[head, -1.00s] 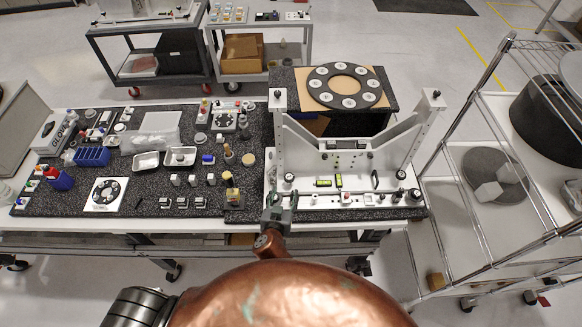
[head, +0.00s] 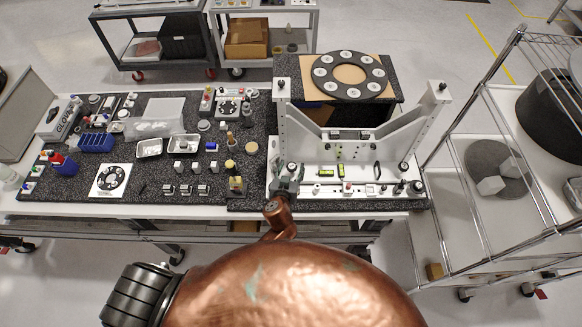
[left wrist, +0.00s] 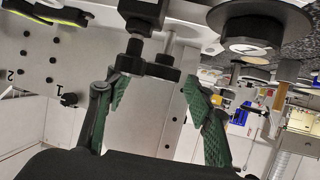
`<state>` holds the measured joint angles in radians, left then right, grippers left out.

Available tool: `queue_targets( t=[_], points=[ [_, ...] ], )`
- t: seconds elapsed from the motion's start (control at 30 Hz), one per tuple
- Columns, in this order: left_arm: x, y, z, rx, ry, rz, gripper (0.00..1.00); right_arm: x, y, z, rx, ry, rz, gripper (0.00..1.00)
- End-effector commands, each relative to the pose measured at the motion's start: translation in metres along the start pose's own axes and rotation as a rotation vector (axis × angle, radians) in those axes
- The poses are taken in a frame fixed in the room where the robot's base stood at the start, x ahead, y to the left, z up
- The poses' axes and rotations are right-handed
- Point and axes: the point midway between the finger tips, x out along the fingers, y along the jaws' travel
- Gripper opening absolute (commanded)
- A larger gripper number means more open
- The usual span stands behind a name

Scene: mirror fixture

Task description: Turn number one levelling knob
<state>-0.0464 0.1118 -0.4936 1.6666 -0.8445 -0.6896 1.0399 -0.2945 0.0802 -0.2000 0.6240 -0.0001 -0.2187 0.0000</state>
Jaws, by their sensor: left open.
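The white mirror fixture (head: 350,150) stands on the dark speckled tabletop. A dark round knob with a pale top (head: 292,167) sits at the foot of its left post; a similar one (head: 404,166) is at the right. My left gripper (head: 287,182) is right in front of the left knob. In the left wrist view, its green-padded fingers (left wrist: 160,112) are spread with nothing gripped. A black fitting with a stem (left wrist: 148,66) lies between and beyond the fingertips. A large black knob with a silver centre (left wrist: 250,38) is at upper right. My right gripper is out of view.
A white plate marked 1 and 2 (left wrist: 42,60) is left of the fingers. Yellow-green levels (head: 325,172) lie on the fixture's base. Small parts crowd the table's left; a wire rack (head: 480,120) stands at right.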

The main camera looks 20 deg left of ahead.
Motion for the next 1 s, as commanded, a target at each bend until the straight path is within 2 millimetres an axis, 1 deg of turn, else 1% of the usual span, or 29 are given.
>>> queue_targets(
  t=[0.1,0.13,0.5,0.73,0.87,1.0],
  points=[
    [0.000,0.000,0.000,0.000,0.000,0.001,0.49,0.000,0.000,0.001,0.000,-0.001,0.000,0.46],
    [0.000,0.001,0.000,0.000,0.000,0.001,0.47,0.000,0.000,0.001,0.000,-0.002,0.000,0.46],
    [0.000,0.001,0.000,0.001,0.000,0.001,0.22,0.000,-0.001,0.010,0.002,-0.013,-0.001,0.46],
    [0.000,0.001,0.000,0.001,0.000,0.001,0.06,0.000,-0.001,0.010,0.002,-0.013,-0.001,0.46],
    [0.000,0.000,-0.001,0.010,-0.002,0.022,0.06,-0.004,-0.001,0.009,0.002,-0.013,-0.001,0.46],
    [-0.001,-0.003,-0.003,0.051,-0.003,0.114,0.06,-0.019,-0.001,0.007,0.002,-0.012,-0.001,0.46]
  ],
)
